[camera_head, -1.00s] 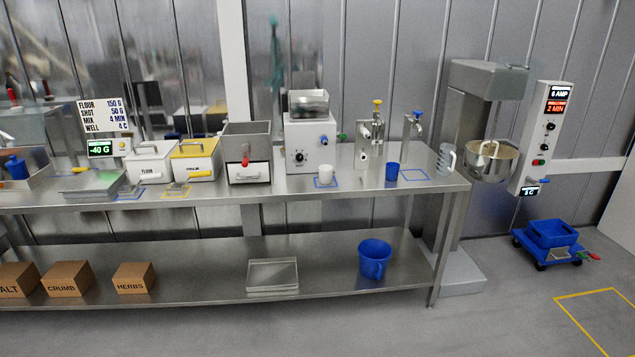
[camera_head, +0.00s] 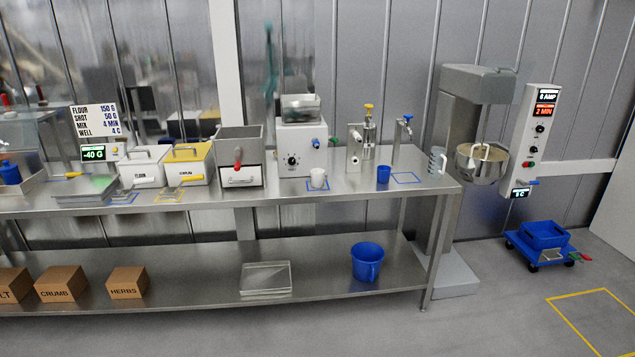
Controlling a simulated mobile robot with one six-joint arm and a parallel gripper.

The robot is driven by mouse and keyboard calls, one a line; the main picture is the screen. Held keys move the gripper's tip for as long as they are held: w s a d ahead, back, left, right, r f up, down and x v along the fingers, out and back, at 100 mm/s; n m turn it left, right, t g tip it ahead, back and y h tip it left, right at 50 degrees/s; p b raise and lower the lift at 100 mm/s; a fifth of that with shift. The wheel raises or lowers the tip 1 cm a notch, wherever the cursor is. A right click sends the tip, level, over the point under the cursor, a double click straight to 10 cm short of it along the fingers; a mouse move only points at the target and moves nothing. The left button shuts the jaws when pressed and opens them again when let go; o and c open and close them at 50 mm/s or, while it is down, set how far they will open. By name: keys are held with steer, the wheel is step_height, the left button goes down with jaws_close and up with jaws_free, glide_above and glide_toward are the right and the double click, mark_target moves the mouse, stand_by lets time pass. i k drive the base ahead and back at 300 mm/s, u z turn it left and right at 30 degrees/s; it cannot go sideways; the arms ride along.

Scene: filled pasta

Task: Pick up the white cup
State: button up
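The white cup (camera_head: 318,178) stands upright on the steel table (camera_head: 340,196), inside a blue outlined square. It is in front of the white machine with a black dial (camera_head: 301,146). A small blue cup (camera_head: 383,174) stands to its right, beside another blue outlined square that is empty. My gripper is not in view.
Metal taps (camera_head: 361,145) rise behind the blue cup, and a clear jug (camera_head: 437,160) is near the right end. A mixer (camera_head: 478,85) stands beyond. The floor in front is clear.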

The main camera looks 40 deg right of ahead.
mark_target(318, 176)
steer(key=z, duration=0.05)
steer(key=i, duration=0.9)
steer(key=u, duration=0.05)
